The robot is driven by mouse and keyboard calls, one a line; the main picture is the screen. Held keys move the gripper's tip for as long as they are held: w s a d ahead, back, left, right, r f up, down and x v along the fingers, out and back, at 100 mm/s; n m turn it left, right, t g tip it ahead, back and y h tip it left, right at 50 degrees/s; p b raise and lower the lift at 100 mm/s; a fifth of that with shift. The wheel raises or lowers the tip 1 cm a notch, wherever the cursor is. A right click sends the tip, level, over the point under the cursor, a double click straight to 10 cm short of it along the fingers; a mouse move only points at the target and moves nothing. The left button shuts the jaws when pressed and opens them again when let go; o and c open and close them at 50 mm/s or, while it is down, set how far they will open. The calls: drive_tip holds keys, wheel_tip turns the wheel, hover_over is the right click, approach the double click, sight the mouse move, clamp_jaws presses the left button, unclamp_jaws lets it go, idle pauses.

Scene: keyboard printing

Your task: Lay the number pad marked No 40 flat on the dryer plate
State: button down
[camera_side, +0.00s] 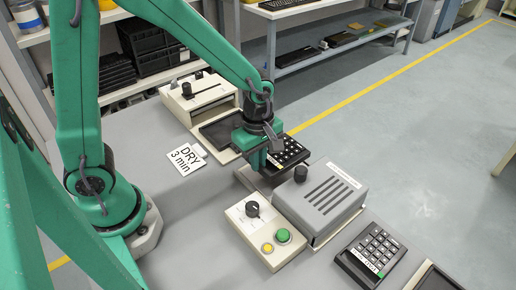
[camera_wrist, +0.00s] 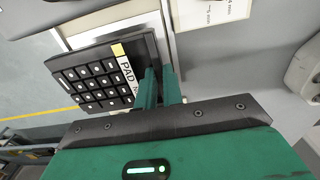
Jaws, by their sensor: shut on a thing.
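A black number pad (camera_side: 291,150) with white-marked keys is held by my gripper (camera_side: 272,158) in the side view. In the wrist view the pad (camera_wrist: 97,82) shows a yellow tag and a white label reading "PAD" and part of "No"; the number is hidden by the fingers. My gripper (camera_wrist: 160,84) is shut on the label edge of the pad. The pad looks raised behind the grey slotted dryer (camera_side: 320,197).
A control box (camera_side: 265,232) with a knob and buttons stands before the dryer. Another number pad (camera_side: 370,254) with a green-marked label lies front right. A cream printing device (camera_side: 200,98) stands behind my gripper.

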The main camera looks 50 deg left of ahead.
drive_tip(key=shift+f, duration=1.95)
drive_tip(key=shift+f, duration=0.4)
drive_tip(key=c, duration=1.5)
unclamp_jaws()
drive_tip(key=shift+o, duration=0.2)
drive_tip(key=shift+r, duration=0.15)
drive_tip(key=shift+r, duration=3.35)
